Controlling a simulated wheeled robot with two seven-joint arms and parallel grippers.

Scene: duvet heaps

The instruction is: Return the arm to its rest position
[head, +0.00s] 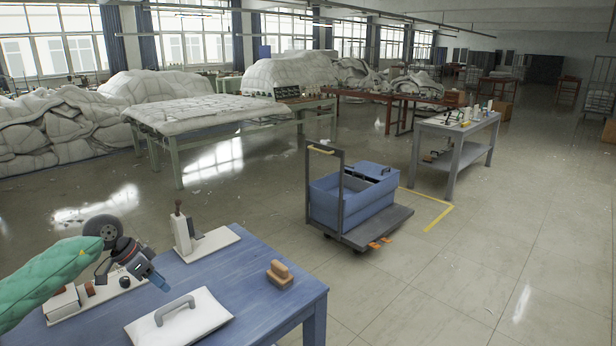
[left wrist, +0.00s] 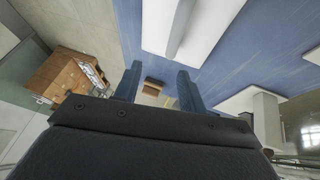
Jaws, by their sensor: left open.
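My left arm in a green sleeve reaches in from the left in the head view. Its gripper (head: 158,281) is above the blue table (head: 262,312), with the two blue fingers pointing down and right. In the left wrist view the gripper (left wrist: 158,86) has its fingers apart, with nothing held between them. A white board with a grey handle (head: 205,321) lies on the table below and right of the gripper. A wooden block (head: 280,276) lies farther right, apart from the gripper. My right gripper is not in view.
A white base with an upright dark-handled part (head: 216,243) stands at the table's back. Another white base with small parts (head: 96,300) is partly behind my arm. A blue cart (head: 345,205) stands on open floor beyond. White duvet heaps (head: 48,130) lie farther back.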

